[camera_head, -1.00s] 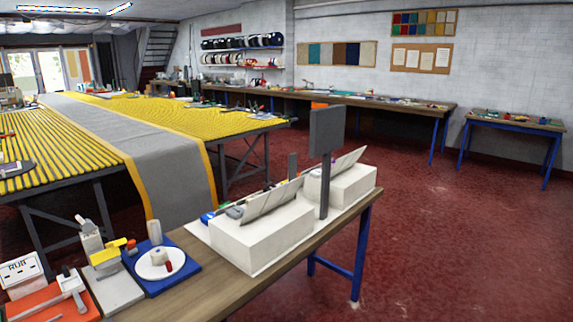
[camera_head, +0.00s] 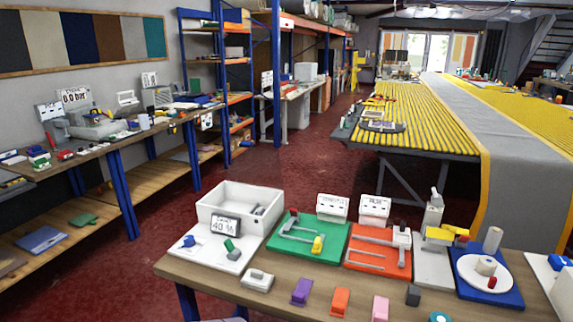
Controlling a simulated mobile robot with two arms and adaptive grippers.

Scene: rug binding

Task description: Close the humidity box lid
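A white open-topped box (camera_head: 262,223) stands at the back left corner of the near wooden table. A small display (camera_head: 226,226) reading about 40 % is at its front, so this looks like the humidity box. Its top is uncovered and some grey items (camera_head: 258,211) show inside. I cannot clearly make out a separate lid. A white base plate (camera_head: 205,258) in front of it carries a blue part (camera_head: 188,241) and a green part (camera_head: 229,245). Neither of my grippers is in view.
Green (camera_head: 325,250) and orange (camera_head: 362,262) fixtures stand right of the box, then a blue plate (camera_head: 470,290) with a white disc. Small coloured blocks, including a purple one (camera_head: 302,291), line the table's front. Red floor (camera_head: 150,265) is clear left of the table.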

